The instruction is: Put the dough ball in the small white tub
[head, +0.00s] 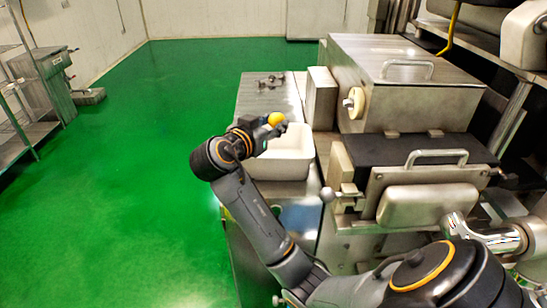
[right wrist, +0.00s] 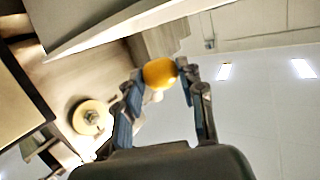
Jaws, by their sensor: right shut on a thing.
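The dough ball (head: 276,118) is small, round and yellow-orange. My right gripper (head: 270,125) is shut on it, and the ball shows between the two fingertips in the right wrist view (right wrist: 160,73). The small white tub (head: 281,167) stands on the steel machine table, below and just beside the gripper in the head view. My right forearm and gripper hide part of the tub's left and far sides. The ball is held up near the tub's far rim in the picture; its exact height above it cannot be told. My left gripper does not show.
The steel encrusting machine (head: 405,80) with a round pale knob (head: 352,103) rises right of the tub. A handled steel cover (head: 430,198) is nearer. Small metal parts (head: 271,80) lie on the table behind the tub. Green floor (head: 120,180) at left is open.

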